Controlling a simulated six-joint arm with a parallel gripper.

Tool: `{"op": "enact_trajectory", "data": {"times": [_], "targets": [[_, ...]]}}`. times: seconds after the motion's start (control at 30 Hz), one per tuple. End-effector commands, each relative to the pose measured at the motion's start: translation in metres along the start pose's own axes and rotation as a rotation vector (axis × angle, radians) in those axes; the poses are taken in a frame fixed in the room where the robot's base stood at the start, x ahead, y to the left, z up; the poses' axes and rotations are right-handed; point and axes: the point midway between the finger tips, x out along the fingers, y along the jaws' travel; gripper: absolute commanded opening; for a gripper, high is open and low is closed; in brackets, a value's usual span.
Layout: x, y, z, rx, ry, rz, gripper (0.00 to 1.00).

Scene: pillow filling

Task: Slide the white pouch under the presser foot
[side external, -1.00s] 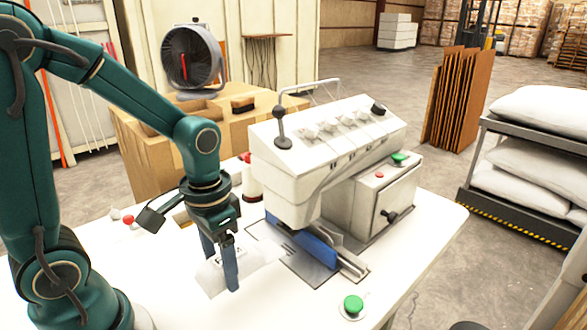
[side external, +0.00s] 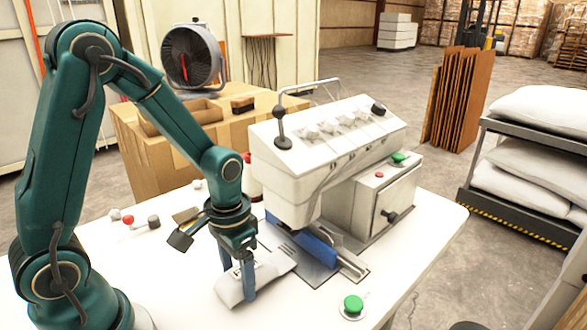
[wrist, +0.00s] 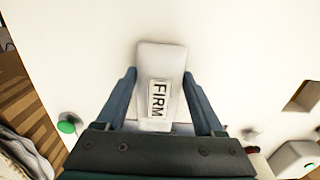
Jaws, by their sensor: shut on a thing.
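The white pouch (side external: 232,289) lies on the white table to the left of the sewing machine (side external: 322,150). In the wrist view the pouch (wrist: 162,65) carries a label reading FIRM. My gripper (side external: 237,287) is shut on the pouch, with one blue finger on each side; the fingers also flank it in the wrist view (wrist: 161,100). The pouch's right end reaches toward the metal plate (side external: 305,267) under the machine head. A blue bar (side external: 316,250) stands on that plate. The presser foot itself is hidden behind the machine head.
A green button (side external: 353,304) sits at the table's front edge. Small knobs (side external: 128,219) lie at the left back of the table. A cardboard box (side external: 160,145) stands behind the table.

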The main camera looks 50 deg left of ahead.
Motion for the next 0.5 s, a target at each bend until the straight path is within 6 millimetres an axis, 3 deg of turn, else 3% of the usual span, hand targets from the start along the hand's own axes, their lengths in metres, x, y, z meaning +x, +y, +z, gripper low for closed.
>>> {"op": "enact_trajectory", "data": {"times": [0.5], "targets": [[0.001, 0.0, -0.034, 0.002, 0.0, 0.001, 0.17]]}}
